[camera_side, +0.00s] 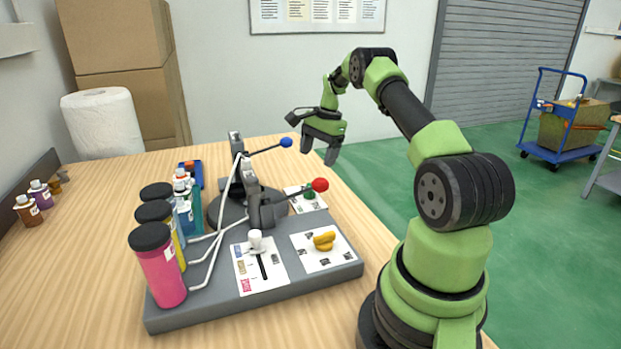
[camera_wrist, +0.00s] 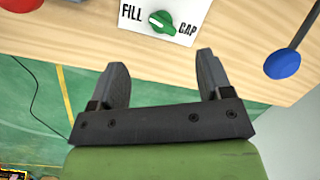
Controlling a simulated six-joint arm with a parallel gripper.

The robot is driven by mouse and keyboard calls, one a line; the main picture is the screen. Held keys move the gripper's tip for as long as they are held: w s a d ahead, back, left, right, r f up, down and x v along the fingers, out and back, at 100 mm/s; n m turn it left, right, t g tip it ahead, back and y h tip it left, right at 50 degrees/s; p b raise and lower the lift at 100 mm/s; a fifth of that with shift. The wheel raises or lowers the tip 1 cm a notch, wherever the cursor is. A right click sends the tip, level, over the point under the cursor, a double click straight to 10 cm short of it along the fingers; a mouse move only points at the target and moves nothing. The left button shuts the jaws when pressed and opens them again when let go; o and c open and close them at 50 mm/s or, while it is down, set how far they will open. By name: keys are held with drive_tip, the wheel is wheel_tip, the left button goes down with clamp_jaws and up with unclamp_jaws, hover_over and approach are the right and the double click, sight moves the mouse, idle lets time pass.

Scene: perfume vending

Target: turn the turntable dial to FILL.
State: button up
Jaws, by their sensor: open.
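The green turntable dial (camera_wrist: 162,22) sits on a white card in the wrist view, with FILL (camera_wrist: 131,13) at its left and CAP (camera_wrist: 187,29) at its right. A pale mark shows on the knob, but I cannot tell surely which word it points to.
A red-ball lever (camera_side: 320,185) and a blue-ball lever (camera_side: 286,142) stick out near the dial. A yellow knob (camera_side: 324,241) and a white slider (camera_side: 255,239) sit on the grey base (camera_side: 190,317). Bottles (camera_side: 160,265) stand at its left.

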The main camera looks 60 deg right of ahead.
drive_tip(key=f+m, duration=0.2)
drive_tip(key=f, duration=0.1)
drive_tip(key=w+f+m+t, duration=0.1)
drive_tip(key=f+m, duration=0.5)
drive_tip(key=shift+w+a+f+t+y, duration=0.1)
drive_tip(key=shift+w+a+t+y, duration=0.2)
drive_tip(key=shift+w+a+t, duration=0.1)
drive_tip(key=c, duration=0.9)
